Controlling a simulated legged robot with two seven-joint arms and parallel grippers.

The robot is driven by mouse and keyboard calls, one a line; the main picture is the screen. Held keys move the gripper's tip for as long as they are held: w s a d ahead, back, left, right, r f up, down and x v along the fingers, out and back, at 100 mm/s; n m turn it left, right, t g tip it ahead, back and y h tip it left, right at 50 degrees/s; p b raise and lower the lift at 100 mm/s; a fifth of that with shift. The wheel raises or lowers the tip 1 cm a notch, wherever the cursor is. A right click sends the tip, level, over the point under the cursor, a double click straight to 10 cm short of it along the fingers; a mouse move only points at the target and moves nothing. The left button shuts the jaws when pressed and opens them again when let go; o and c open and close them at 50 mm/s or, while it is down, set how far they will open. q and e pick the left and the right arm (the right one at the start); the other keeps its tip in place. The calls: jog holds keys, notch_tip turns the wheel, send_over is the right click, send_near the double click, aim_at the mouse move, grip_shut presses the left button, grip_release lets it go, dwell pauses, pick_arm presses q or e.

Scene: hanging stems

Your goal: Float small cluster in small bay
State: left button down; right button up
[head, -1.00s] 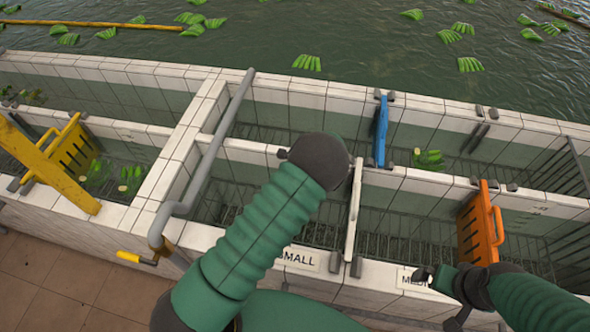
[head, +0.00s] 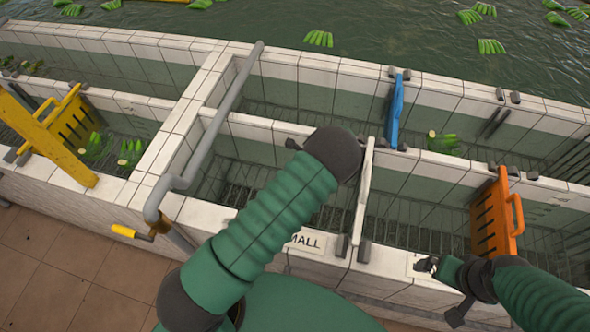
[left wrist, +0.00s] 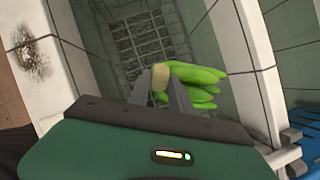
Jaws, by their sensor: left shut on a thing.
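My left gripper (left wrist: 160,84) is shut on a small green banana cluster (left wrist: 202,82) by its pale cut end, above the gridded floor of a bay (left wrist: 137,42). In the head view, my left forearm hides that gripper and the cluster. The small bay (head: 232,182) lies between the grey pipe and a white gate (head: 363,190). Its label (head: 309,242) reads "MALL", the first letter covered by my arm. My right gripper (head: 426,265) is by the front wall's second label; its jaw state is unclear.
An orange gate (head: 492,218) stands at the right, a blue gate (head: 394,110) behind, a yellow gate (head: 66,122) at the left. The grey pipe (head: 218,118) rises left of the bay. Clusters float in the left bay (head: 130,150) and the back bay (head: 443,143).

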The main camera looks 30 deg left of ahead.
pick_arm(q)
jog(key=b+x, duration=0.1)
jog(key=x, duration=0.1)
jog(key=b+x, duration=0.1)
jog(key=x, duration=0.1)
jog(key=s+b+x, duration=0.1)
jog(key=b+x, duration=0.1)
jog(key=x, duration=0.1)
jog(key=shift+d+f, duration=0.2)
jog(key=shift+d, duration=0.25)
notch_tip(320, 180, down, 9)
jog(key=d+b, duration=0.1)
jog(key=b, duration=0.6)
jog(key=shift+f+b, duration=0.25)
jog(key=shift+b, duration=0.05)
pick_arm(e)
jog(key=s+a+x, duration=0.1)
jog(key=s+x, duration=0.1)
jog(key=x, duration=1)
jog(key=shift+s+f, duration=0.25)
jog(key=shift+s, duration=0.25)
pick_arm(q)
jog(key=shift+f, duration=0.1)
